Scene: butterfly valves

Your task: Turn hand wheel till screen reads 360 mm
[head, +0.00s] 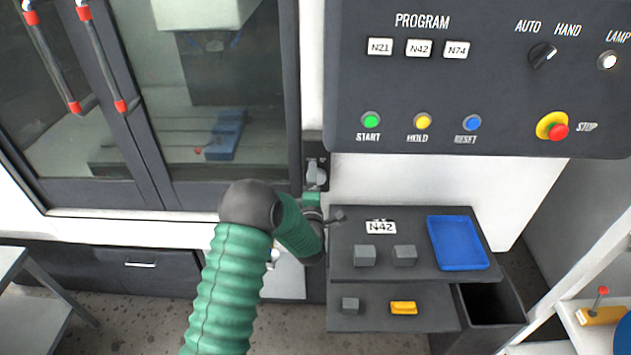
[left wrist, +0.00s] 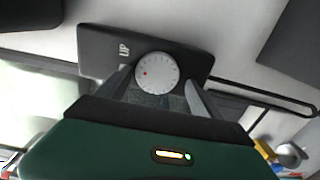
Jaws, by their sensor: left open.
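The hand wheel (left wrist: 157,73) is a round, pale grey dial with a red dot and small marks around its rim. It sits on a dark plate (left wrist: 98,48) lettered "UP" in the left wrist view. My left gripper (left wrist: 160,84) is open, its two grey fingers on either side of the wheel's lower part; I cannot tell whether they touch it. In the head view my green left arm reaches to the small dark bracket beside the machine door, where the wheel is small and hard to make out. No screen with a reading shows. My right gripper is not in view.
The control panel (head: 478,95) with coloured buttons hangs at upper right. Below it, a shelf (head: 345,262) holds grey blocks and a blue tray (head: 458,242); a lower shelf holds a yellow piece (head: 403,308). Glass machine doors (head: 150,110) with red-ended handles stand at left.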

